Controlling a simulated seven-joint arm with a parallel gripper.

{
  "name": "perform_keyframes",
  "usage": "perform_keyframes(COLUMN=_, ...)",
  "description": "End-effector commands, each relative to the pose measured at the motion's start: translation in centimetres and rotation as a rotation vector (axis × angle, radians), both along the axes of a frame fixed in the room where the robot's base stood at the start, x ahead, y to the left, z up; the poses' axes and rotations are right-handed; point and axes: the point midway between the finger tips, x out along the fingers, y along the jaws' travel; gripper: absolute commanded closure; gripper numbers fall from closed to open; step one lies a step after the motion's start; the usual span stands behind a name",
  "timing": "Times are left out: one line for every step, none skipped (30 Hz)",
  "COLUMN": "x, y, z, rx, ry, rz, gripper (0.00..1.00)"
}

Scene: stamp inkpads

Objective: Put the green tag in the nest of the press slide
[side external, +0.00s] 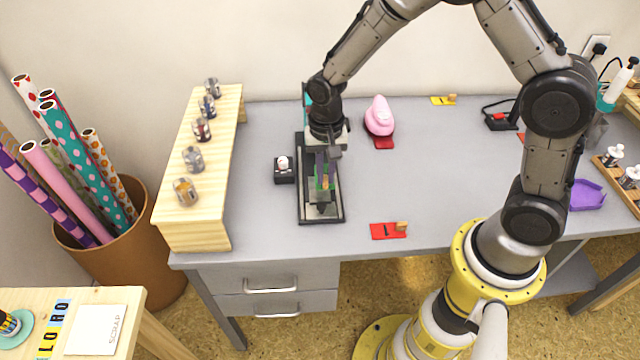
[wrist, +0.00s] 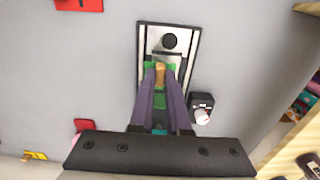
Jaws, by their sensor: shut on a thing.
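The green tag (side external: 320,183) shows as a small patch under my gripper (side external: 325,172). In the wrist view the green tag (wrist: 149,66) has a wooden grip block, and my gripper (wrist: 161,72) is shut on that block between its two fingers. The press (side external: 335,216) is a long dark frame on the desk with a grey slide plate (wrist: 166,56). The tag lies over the slide, across its width. The fingers hide part of the tag, and I cannot tell whether it is seated in the nest or just above it.
A black box with a white knob (side external: 284,170) stands close to the press's left. A pink rounded object (side external: 380,116) on a red base is behind right. A red tag (side external: 387,231) lies front right, a yellow tag (side external: 442,101) at the back. A wooden shelf (side external: 196,231) with cans stands left.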

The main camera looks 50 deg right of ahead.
Motion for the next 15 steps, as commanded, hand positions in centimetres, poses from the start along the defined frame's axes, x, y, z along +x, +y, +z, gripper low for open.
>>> perform_keyframes(x=0.4, y=0.0, z=-0.5, rx=0.000, ry=0.001, rz=0.000, gripper=1.00)
perform_keyframes(x=0.6, y=0.1, z=-0.7, rx=0.000, ry=0.001, rz=0.000, gripper=1.00)
perform_keyframes(x=0.8, y=0.1, z=-0.9, rx=0.000, ry=0.001, rz=0.000, gripper=1.00)
perform_keyframes(x=0.9, y=0.1, z=-1.0, rx=0.000, ry=0.001, rz=0.000, gripper=1.00)
perform_keyframes(x=1.0, y=0.1, z=-1.1, rx=0.000, ry=0.000, rz=0.000, gripper=1.00)
perform_keyframes(x=1.1, y=0.1, z=-1.2, rx=0.000, ry=0.000, rz=0.000, gripper=1.00)
perform_keyframes(x=1.2, y=0.1, z=-1.4, rx=0.000, ry=0.000, rz=0.000, gripper=1.00)
perform_keyframes(x=1.3, y=0.1, z=-1.6, rx=0.000, ry=0.000, rz=0.000, gripper=1.00)
perform_keyframes(x=1.6, y=0.2, z=-2.0, rx=0.000, ry=0.001, rz=0.000, gripper=1.00)
perform_keyframes(x=1.5, y=0.2, z=-2.4, rx=0.000, ry=0.003, rz=0.000, gripper=1.00)
perform_keyframes(x=1.4, y=0.1, z=-2.8, rx=0.000, ry=0.004, rz=0.000, gripper=1.00)
perform_keyframes(x=1.4, y=0.1, z=-3.5, rx=0.000, ry=0.004, rz=0.000, gripper=1.00)
perform_keyframes(x=1.4, y=0.1, z=-3.9, rx=-0.001, ry=0.005, rz=0.000, gripper=1.00)
perform_keyframes(x=1.4, y=0.1, z=-4.3, rx=0.000, ry=0.004, rz=0.000, gripper=1.00)
perform_keyframes(x=1.4, y=0.1, z=-4.6, rx=0.000, ry=0.003, rz=0.000, gripper=1.00)
